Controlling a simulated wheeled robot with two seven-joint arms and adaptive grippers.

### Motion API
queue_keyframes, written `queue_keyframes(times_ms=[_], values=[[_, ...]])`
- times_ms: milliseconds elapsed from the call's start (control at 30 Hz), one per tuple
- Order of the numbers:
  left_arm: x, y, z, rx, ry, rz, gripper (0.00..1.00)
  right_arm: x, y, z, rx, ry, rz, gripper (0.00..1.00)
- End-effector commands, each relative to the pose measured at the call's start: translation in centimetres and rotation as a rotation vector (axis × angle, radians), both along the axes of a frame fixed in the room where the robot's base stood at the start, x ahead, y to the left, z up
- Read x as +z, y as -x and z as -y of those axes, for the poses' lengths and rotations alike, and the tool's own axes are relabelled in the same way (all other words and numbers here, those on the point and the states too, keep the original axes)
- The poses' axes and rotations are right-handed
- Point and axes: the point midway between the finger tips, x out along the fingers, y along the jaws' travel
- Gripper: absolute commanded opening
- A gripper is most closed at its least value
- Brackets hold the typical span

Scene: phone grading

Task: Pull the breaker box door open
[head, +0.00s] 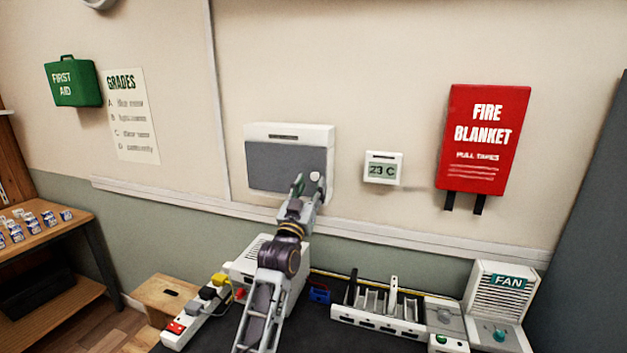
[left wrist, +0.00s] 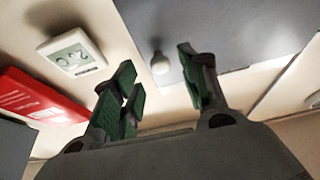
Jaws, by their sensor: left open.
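The breaker box (head: 290,131) is a white wall box with a grey door (head: 270,165), which looks shut. A round white knob (head: 315,176) sits at the door's right side. My left gripper (head: 308,183) is at the lower right of the door, with its fingertips around or just in front of the knob. In the left wrist view the knob (left wrist: 160,63) and grey door (left wrist: 235,30) lie beyond the open green-padded fingers (left wrist: 160,80). The knob appears between the fingers, apart from them. My right gripper is not in view.
A thermostat reading 23 C (head: 383,168) is on the wall right of the box, with a red fire blanket case (head: 484,140) farther right. Below are a power strip (head: 190,318), a slotted rack (head: 378,312) and a fan unit (head: 497,300).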

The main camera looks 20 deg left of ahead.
Motion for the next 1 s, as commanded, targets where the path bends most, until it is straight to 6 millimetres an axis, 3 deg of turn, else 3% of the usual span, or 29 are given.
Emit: queue_keyframes(times_ms=[400,833,1000], values=[[1.2,-2.7,0.1,0.000,0.000,0.000,0.44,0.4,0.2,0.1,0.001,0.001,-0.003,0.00],[1.3,-3.1,0.1,0.000,0.000,0.000,0.44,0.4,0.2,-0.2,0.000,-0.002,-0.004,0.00],[1.3,-3.0,0.1,0.000,0.000,0.000,0.22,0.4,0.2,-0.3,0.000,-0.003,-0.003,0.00]])
